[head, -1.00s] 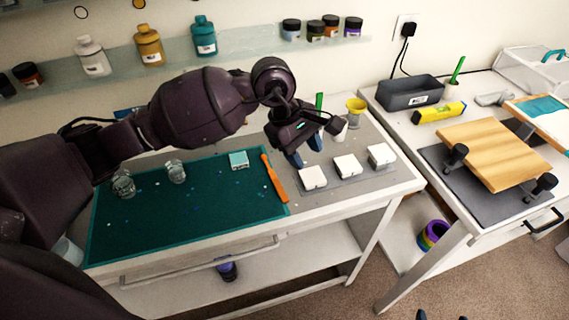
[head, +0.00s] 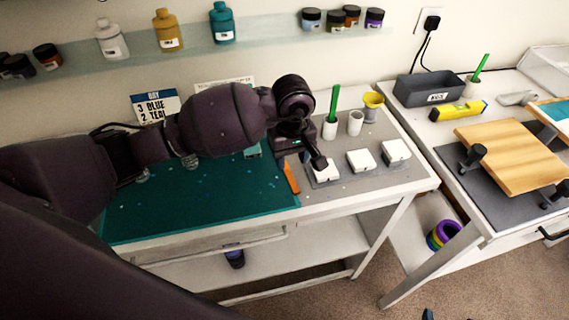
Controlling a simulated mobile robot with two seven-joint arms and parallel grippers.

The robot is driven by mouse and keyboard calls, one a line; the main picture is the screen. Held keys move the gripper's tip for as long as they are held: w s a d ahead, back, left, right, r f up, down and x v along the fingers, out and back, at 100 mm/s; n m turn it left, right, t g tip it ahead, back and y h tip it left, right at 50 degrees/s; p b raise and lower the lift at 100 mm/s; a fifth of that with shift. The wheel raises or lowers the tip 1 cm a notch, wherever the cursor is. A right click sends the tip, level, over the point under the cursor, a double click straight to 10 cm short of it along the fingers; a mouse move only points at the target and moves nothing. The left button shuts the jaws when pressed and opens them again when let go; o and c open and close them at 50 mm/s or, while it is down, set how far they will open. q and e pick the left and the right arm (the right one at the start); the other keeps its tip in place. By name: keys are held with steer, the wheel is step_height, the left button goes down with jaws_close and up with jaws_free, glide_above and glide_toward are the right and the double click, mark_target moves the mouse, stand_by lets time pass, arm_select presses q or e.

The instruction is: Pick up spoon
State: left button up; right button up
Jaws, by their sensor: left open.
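My left gripper (head: 302,160) reaches in from the left and is open, low over the bench between the teal mat (head: 210,228) and the white blocks. An orange long-handled tool (head: 291,178) lies at the mat's right edge, just below the gripper; its upper part is hidden by the gripper. I cannot tell whether it is a spoon. A green stick (head: 334,103) stands upright in a white cup (head: 330,130) behind the gripper; its lower end is hidden in the cup. No spoon bowl shows clearly. My right gripper is not in view.
White blocks (head: 361,160) sit on the grey area close to the gripper. A second pale cup (head: 355,122) and a yellow cup (head: 373,101) stand behind them. My arm covers part of the mat and the clear cups there.

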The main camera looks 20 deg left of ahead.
mark_target(288, 173)
arm_select(q)
steer(key=shift+w+a+f, duration=0.1)
steer(key=shift+a+f, duration=0.1)
steer(key=shift+f, duration=1.05)
steer(key=shift+w+a+f, duration=0.1)
steer(key=shift+a+f, duration=0.1)
steer(key=shift+f, duration=1.05)
steer(key=shift+f, duration=0.15)
jaws_close()
